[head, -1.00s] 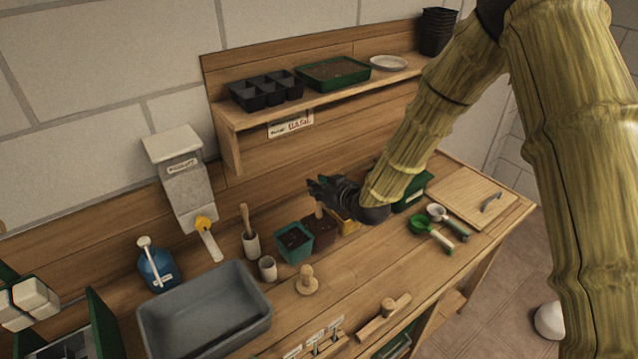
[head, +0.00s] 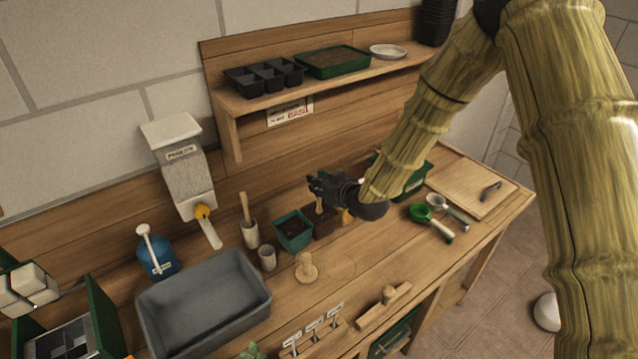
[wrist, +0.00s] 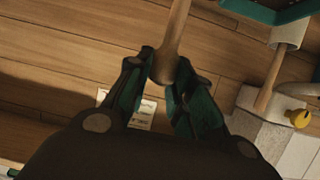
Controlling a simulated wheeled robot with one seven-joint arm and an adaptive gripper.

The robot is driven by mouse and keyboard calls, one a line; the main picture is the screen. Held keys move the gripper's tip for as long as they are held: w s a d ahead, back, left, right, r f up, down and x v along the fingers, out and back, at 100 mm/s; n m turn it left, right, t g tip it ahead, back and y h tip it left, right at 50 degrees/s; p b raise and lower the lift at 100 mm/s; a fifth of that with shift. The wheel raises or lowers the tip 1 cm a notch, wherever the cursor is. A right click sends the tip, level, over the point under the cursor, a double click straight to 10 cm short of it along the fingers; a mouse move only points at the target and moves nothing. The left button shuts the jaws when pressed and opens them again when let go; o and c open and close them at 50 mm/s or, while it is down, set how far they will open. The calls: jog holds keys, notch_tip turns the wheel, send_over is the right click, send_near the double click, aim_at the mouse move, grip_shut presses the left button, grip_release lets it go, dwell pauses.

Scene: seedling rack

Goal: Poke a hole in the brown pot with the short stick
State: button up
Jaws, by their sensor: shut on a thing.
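The brown pot (head: 325,223) stands on the bench between the teal pot and a yellow pot, partly hidden by my gripper. My gripper (head: 318,184) is above it, shut on the short stick (head: 319,205), which points down toward the pot. In the wrist view, my gripper (wrist: 163,82) has its fingers on both sides of the stick's rounded end (wrist: 172,50). The stick's lower end is out of that wrist view. I cannot tell from the head view whether its tip touches the soil.
The teal pot (head: 293,231) stands close on the left. A cup with a longer stick (head: 249,231), a small empty cup (head: 267,258) and a wooden tamper (head: 306,268) are nearby. A grey tub (head: 205,309) is at front left. Green and white scoops (head: 430,218) lie right.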

jog(key=shift+f+b, duration=1.65)
jog(key=shift+f, duration=0.45)
dwell(2.9)
jog(key=shift+r, duration=0.1)
jog(key=shift+r+p, duration=2.65)
jog(key=shift+r, duration=3.1)
